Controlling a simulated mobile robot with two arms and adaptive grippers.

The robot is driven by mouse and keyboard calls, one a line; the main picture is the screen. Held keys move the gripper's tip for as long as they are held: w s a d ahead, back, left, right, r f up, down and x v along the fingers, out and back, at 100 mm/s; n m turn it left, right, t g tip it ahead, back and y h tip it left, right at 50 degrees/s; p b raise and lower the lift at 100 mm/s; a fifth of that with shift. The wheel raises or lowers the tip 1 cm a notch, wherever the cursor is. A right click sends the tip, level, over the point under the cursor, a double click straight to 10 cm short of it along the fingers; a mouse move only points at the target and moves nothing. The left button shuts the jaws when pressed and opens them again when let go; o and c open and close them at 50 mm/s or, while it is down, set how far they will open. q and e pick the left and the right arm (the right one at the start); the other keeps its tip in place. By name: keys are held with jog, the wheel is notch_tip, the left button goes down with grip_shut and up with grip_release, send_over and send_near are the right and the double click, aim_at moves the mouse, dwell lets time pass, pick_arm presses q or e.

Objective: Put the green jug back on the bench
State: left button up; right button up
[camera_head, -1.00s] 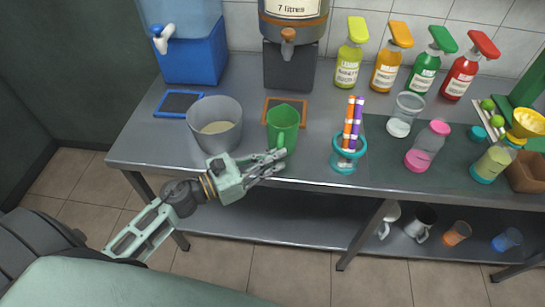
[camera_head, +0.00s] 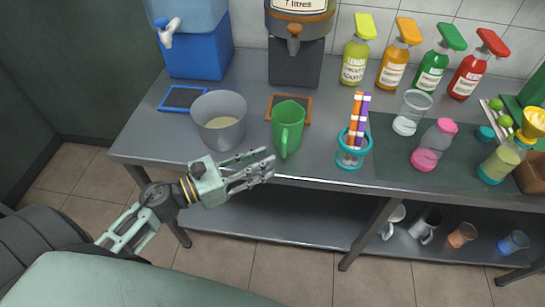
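The green jug (camera_head: 288,125) stands upright on the grey bench (camera_head: 330,80), near its front edge, with its handle facing the front. My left gripper (camera_head: 268,163) is in front of the jug and a little to its left, by the bench's front edge. Its fingers are apart and hold nothing, with a visible gap between them and the jug. My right gripper is not in view.
A grey bucket (camera_head: 219,121) stands left of the jug. A teal-rimmed holder with straws (camera_head: 352,150) stands to its right. An orange-framed slate (camera_head: 291,105) lies behind the jug, before a dispenser (camera_head: 296,60). Cups (camera_head: 461,236) sit on the lower shelf.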

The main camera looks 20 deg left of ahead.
pick_arm(q)
jog(key=shift+v, duration=1.3)
